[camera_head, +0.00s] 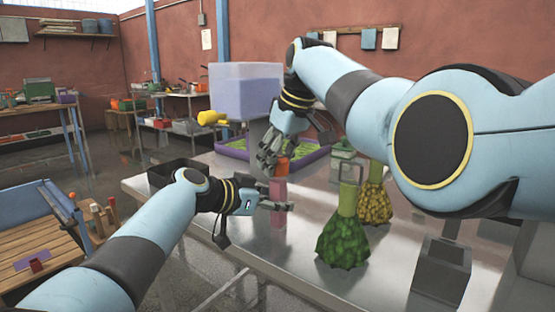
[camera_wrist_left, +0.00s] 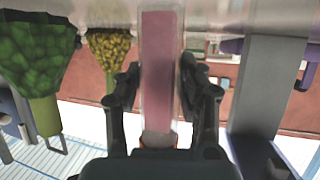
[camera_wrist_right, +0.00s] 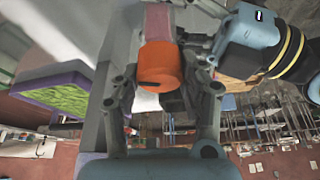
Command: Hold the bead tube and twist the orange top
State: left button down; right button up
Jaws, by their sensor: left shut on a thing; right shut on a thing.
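The bead tube (camera_head: 278,190) is clear with pink filling and stands upright above the metal table. It shows large in the left wrist view (camera_wrist_left: 158,75). The orange top (camera_head: 281,166) sits on its upper end; it is plain in the right wrist view (camera_wrist_right: 160,66). My left gripper (camera_head: 277,205) is shut on the tube from the side, one finger on each side. My right gripper (camera_head: 270,158) comes from above, shut on the orange top. Its fingers hide part of the top in the head view.
A green-filled bag (camera_head: 343,243) and a yellow-filled bag (camera_head: 375,204) stand right of the tube. A grey open box (camera_head: 441,270) is at front right. The table's front middle is clear.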

jog(key=n, duration=0.2)
jog(key=n+g+y, duration=0.1)
jog(key=n, duration=0.1)
jog(key=shift+g, duration=0.3)
jog(key=o, duration=1.2)
jog(key=v, duration=1.2)
pick_arm(q)
jog(key=c, duration=0.7)
grip_release()
jog(key=shift+c, duration=0.2)
